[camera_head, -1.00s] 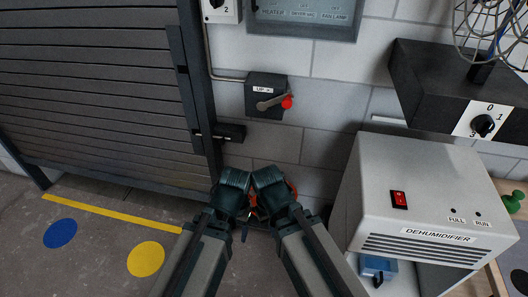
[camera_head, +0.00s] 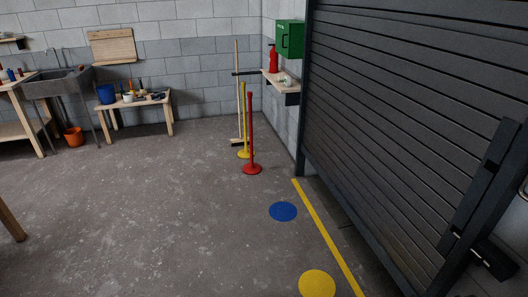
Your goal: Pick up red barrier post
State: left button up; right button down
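The red barrier post (camera_head: 251,130) stands upright on a round red base on the grey floor, near the far corner and left of the shutter. A yellow barrier post (camera_head: 244,115) stands upright close behind it and slightly to its left. Neither of my grippers is in view now. Nothing is seen touching the red post.
A dark roller shutter (camera_head: 400,120) runs along the right. A broom (camera_head: 237,90) leans behind the posts, and a small shelf (camera_head: 281,83) holds a red extinguisher. Blue (camera_head: 283,211) and yellow (camera_head: 317,284) floor discs lie nearer. The floor (camera_head: 150,200) ahead is largely clear.

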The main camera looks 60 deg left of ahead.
aim_at(251, 168)
jog(key=u, duration=2.05)
jog(key=i+j, duration=0.15)
jog(key=i, duration=1.65)
jog(key=i+j, duration=0.1)
jog(key=i, duration=1.65)
jog(key=i+j+z, duration=0.25)
jog(key=i, duration=0.2)
jog(key=i+j+z, duration=0.1)
jog(key=i+z, duration=0.15)
jog(key=i, duration=0.2)
jog(key=i+j+z, duration=0.3)
jog(key=i+j, duration=0.05)
jog(key=i, duration=0.05)
